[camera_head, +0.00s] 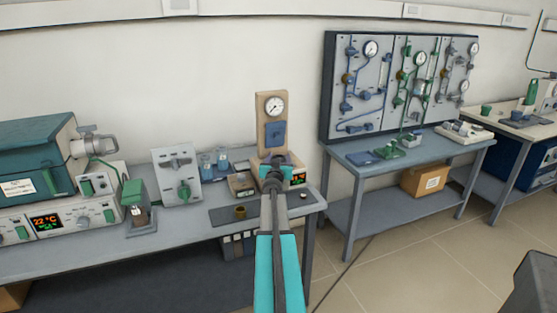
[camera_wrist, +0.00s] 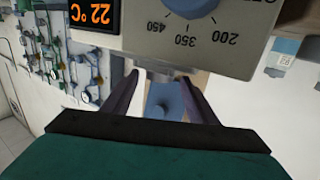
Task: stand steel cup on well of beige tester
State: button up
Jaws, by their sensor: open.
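The beige tester (camera_head: 262,105) stands at the back of the left bench, with a round gauge and a blue panel on its column. Its heated base, with a knob and an orange 22 °C display (camera_wrist: 90,14), fills the top of the wrist view. My gripper (camera_head: 273,165) is in front of the column, over the base. In the wrist view my gripper (camera_wrist: 160,88) is open, its dark fingers either side of a small grey metallic piece at the base's edge. I cannot tell whether this is the steel cup or the well's rim; the head view hides it behind my gripper.
A dark mat (camera_head: 225,217) on the bench holds a brass cup (camera_head: 240,211) and a small pale piece (camera_head: 303,195). A pipe panel (camera_head: 400,85) rises behind the right bench.

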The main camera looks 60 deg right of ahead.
jog(key=shift+s+a, duration=0.1)
jog(key=shift+a, duration=0.1)
jog(key=b+v, duration=0.3)
jog(key=v, duration=1)
dwell(0.5)
jog(key=shift+s+a, duration=0.15)
jog(key=shift+s, duration=0.1)
dwell(0.8)
